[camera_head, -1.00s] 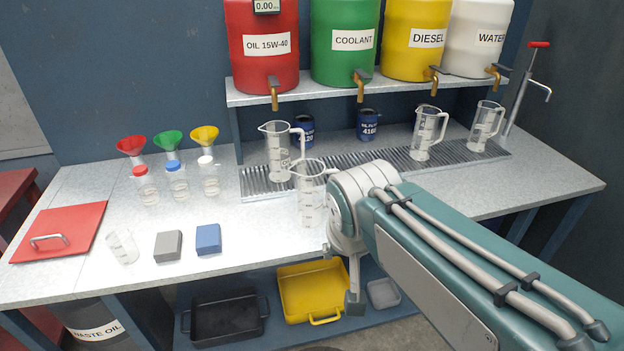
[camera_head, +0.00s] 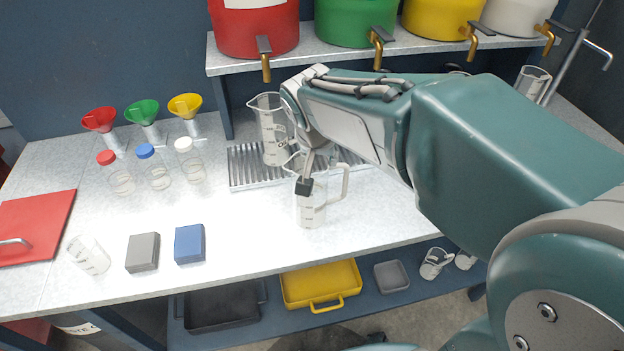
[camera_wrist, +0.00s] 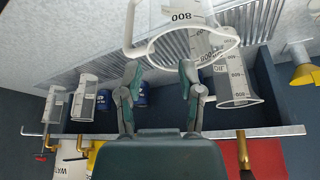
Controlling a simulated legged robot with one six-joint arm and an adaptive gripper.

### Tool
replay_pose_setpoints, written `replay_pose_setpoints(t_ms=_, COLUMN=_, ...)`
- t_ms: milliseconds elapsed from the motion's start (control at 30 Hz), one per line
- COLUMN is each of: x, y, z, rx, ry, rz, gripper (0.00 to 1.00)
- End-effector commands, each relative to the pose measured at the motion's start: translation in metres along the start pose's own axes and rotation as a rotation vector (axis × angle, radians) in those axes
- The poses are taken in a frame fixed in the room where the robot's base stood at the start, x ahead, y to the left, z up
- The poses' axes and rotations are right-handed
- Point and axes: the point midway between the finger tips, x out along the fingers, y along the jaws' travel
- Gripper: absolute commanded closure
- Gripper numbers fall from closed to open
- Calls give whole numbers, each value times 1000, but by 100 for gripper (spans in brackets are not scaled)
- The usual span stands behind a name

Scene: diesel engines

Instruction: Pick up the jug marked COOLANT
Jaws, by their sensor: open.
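A clear measuring jug (camera_head: 312,208) with a handle on its right stands upright on the bench in front of the drain grate. A second clear jug (camera_head: 268,135) stands behind it on the grate. No COOLANT marking is readable on any jug. My gripper (camera_head: 318,170) is open at the front jug's rim and partly covers it. In the wrist view, which is upside down, my open fingers (camera_wrist: 160,72) point towards the front jug's rim (camera_wrist: 195,45), with nothing held between them. The second jug (camera_wrist: 237,85) is close to the right finger there.
Two more jugs (camera_wrist: 85,102) (camera_wrist: 55,105) and blue cans (camera_wrist: 142,95) stand farther along. The green tank (camera_head: 355,22) has a brass tap above the bench.

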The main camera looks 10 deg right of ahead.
Motion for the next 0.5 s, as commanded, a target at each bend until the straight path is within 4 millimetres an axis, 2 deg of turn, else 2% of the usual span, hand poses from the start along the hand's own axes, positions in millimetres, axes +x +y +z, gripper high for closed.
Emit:
replay_pose_setpoints(t_ms=100, x=20, y=1, z=0, rx=0, ry=-3, rz=3, gripper=52)
replay_pose_setpoints(t_ms=333, x=40, y=3, z=1, rx=0, ry=-2, rz=2, gripper=52)
replay_pose_setpoints(t_ms=500, x=66, y=10, z=3, rx=0, ry=-4, rz=3, gripper=52)
